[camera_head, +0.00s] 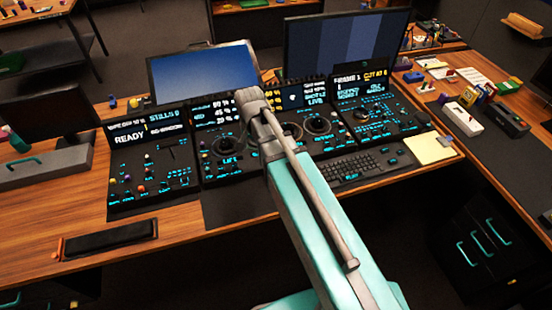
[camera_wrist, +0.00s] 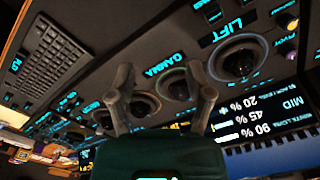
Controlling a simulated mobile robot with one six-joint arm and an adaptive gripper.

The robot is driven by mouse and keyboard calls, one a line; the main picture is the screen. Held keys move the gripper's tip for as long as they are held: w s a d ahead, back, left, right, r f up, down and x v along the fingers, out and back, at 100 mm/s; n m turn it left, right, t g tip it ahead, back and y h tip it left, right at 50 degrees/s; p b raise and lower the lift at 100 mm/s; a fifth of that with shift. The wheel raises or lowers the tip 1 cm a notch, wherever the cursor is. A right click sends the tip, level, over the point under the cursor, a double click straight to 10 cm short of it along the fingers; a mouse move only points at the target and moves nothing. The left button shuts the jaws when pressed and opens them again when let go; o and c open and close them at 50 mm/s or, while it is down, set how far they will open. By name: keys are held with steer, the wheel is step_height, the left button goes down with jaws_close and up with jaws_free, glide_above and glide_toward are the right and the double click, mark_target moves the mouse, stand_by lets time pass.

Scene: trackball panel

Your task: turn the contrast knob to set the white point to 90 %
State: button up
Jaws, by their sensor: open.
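The trackball panel (camera_head: 229,178) is a black console with cyan labels and small screens. In the wrist view it appears upside down, with the LIFT trackball (camera_wrist: 238,60) at upper right and the GAMMA trackball (camera_wrist: 178,85) near the middle. A readout screen (camera_wrist: 256,120) shows 90 %, 45 %, 20 % and MID; its small heading is not clearly readable. Small coloured knobs (camera_wrist: 288,21) show at upper right; I cannot tell which is the contrast knob. My gripper (camera_wrist: 159,72) is open and empty, its fingers toward the GAMMA area. In the head view my arm hides it.
A keyboard (camera_head: 357,168) lies right of my arm, and a yellow note pad (camera_head: 430,149) sits farther right. Two monitors, one blue (camera_head: 203,73) and one dark (camera_head: 345,45), stand behind the panel. A black pad (camera_head: 110,237) lies at the front left edge.

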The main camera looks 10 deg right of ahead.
steer(key=s+d+f+n, duration=0.1)
steer(key=s+d+n, duration=0.2)
steer(key=s+d, duration=0.3)
steer(key=shift+n+b, duration=0.4)
steer(key=shift+b, duration=0.05)
steer(key=s+d+n, duration=0.1)
steer(key=s+d, duration=0.1)
steer(key=s, duration=0.1)
steer(key=shift+d+n, duration=0.25)
steer(key=shift+n, duration=0.15)
stand_by(2.8)
steer(key=shift+c, duration=0.6)
